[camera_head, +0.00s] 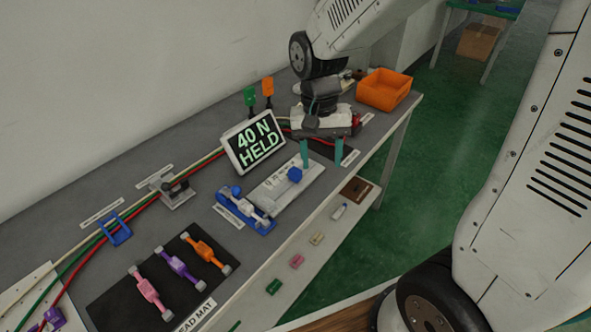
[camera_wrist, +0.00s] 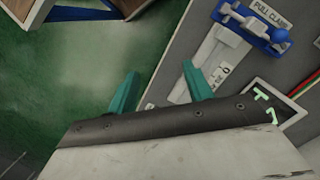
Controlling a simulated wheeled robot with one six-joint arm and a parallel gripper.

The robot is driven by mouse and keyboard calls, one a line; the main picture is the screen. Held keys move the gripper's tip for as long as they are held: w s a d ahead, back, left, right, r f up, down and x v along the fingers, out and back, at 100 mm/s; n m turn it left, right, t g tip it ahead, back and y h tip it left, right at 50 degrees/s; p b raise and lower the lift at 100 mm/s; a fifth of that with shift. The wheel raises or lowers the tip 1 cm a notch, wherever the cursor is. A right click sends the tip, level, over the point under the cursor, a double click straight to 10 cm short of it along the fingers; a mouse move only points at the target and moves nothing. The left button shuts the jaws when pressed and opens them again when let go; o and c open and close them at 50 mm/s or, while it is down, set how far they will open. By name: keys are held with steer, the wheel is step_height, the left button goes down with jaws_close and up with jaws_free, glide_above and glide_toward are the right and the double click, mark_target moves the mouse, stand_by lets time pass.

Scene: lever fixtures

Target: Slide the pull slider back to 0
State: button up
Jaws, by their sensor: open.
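The pull slider is a pale plate (camera_head: 272,190) with printed marks on the grey bench. A blue knob (camera_head: 295,174) sits towards its far right end. The plate also shows in the wrist view (camera_wrist: 220,52), partly hidden by a finger; the knob cannot be made out there. A blue pull clamp (camera_head: 246,212) with a blue ball lies at the plate's near left end, also in the wrist view (camera_wrist: 252,22). My gripper (camera_head: 322,164) is open and empty. Its teal fingers are above the plate's far end, just right of the knob, apparently not touching it.
A display (camera_head: 256,142) reading "40 N HELD" stands behind the plate. An orange bin (camera_head: 384,90) is at the far end. A black mat (camera_head: 125,300) with several coloured clamps lies at near left. Cables run along the back. The bench's front edge is close.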

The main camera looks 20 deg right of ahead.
mark_target(295, 170)
steer(key=w+f+m, duration=0.1)
steer(key=w+m, duration=0.1)
steer(key=w, duration=0.1)
steer(key=w+a+f+m+t, duration=0.1)
steer(key=w+f+m, duration=0.1)
steer(key=w, duration=0.1)
steer(key=w+a+f+m, duration=0.1)
steer(key=w+f, duration=0.1)
steer(key=w, duration=0.1)
steer(key=shift+f+m, duration=0.2)
steer(key=shift+m, duration=0.2)
steer(key=shift+w+r+m+t, duration=0.15)
steer(key=shift+w+m+t, duration=0.25)
steer(key=shift+w+m, duration=0.15)
steer(key=shift+m, duration=0.25)
step_height(295, 170, down, 8)
steer(key=shift+r, duration=0.1)
steer(key=c, duration=0.9)
steer(key=shift+o, duration=0.3)
steer(key=shift+a, duration=0.1)
